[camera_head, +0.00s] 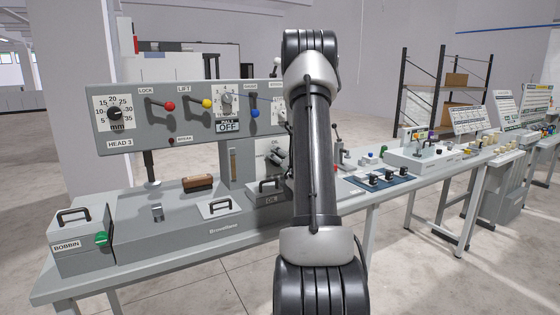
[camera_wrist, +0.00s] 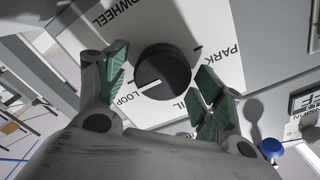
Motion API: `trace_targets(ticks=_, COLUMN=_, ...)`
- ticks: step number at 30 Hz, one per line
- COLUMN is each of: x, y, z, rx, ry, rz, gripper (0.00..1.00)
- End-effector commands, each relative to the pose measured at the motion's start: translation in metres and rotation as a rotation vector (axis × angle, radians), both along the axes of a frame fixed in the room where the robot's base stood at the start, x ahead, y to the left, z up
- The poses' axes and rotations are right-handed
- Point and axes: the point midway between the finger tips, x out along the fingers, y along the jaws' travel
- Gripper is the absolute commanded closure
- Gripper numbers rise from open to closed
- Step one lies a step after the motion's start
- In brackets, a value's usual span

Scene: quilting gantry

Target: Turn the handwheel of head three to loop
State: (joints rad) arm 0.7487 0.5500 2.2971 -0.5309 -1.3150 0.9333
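The handwheel (camera_wrist: 165,65) is a round black knob on a white plate (camera_wrist: 215,22) lettered with part of HANDWHEEL, PARK, LOOP and a word ending in IL. Contact is not visible. In the head view the HEAD 3 panel (camera_head: 120,143) shows, but my arm hides my gripper and I cannot make out the handwheel.
The panel carries a red-knobbed LOCK lever (camera_head: 168,106), a yellow-knobbed LIFT lever (camera_head: 207,103) and an OFF display (camera_head: 228,126). A blue ball knob (camera_wrist: 271,147) is near my right finger. The bench below holds a bobbin box (camera_head: 80,245) and a brown block (camera_head: 198,184).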

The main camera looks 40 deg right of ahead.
Motion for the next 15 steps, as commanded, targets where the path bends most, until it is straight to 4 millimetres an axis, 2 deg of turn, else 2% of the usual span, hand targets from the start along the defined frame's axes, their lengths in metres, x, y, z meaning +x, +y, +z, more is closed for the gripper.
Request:
trace_targets(ticks=9, x=-0.003, y=0.001, z=0.0, rx=0.0, ry=0.0, rz=0.0, gripper=0.3)
trace_targets(ticks=15, x=-0.033, y=0.007, z=0.0, rx=0.001, ry=0.0, rz=-0.002, gripper=0.3)
